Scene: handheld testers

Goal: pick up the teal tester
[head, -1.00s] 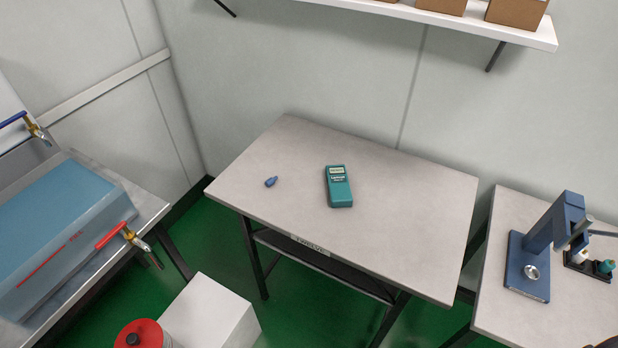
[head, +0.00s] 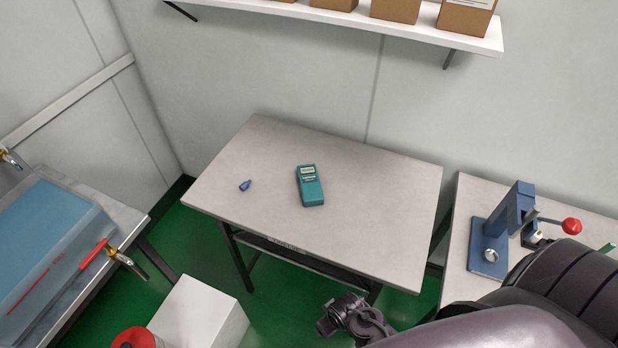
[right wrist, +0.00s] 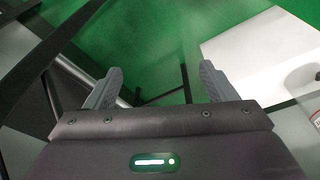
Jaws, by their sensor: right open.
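The teal tester (head: 310,186) lies flat on the grey table (head: 370,213), near the middle of its top, with its small display toward the back. My right gripper (head: 343,312) is in front of the table's front edge, well short of the tester and apart from it. In the right wrist view its two fingers (right wrist: 158,88) stand wide apart with nothing between them. The tester does not show in the right wrist view. My left gripper is not in view.
A small blue object (head: 245,185) lies left of the tester. A blue press (head: 505,225) stands on a side table at right. A white box (head: 200,318) sits on the green floor in front. A shelf with cardboard boxes (head: 395,8) hangs above. The tabletop around the tester is clear.

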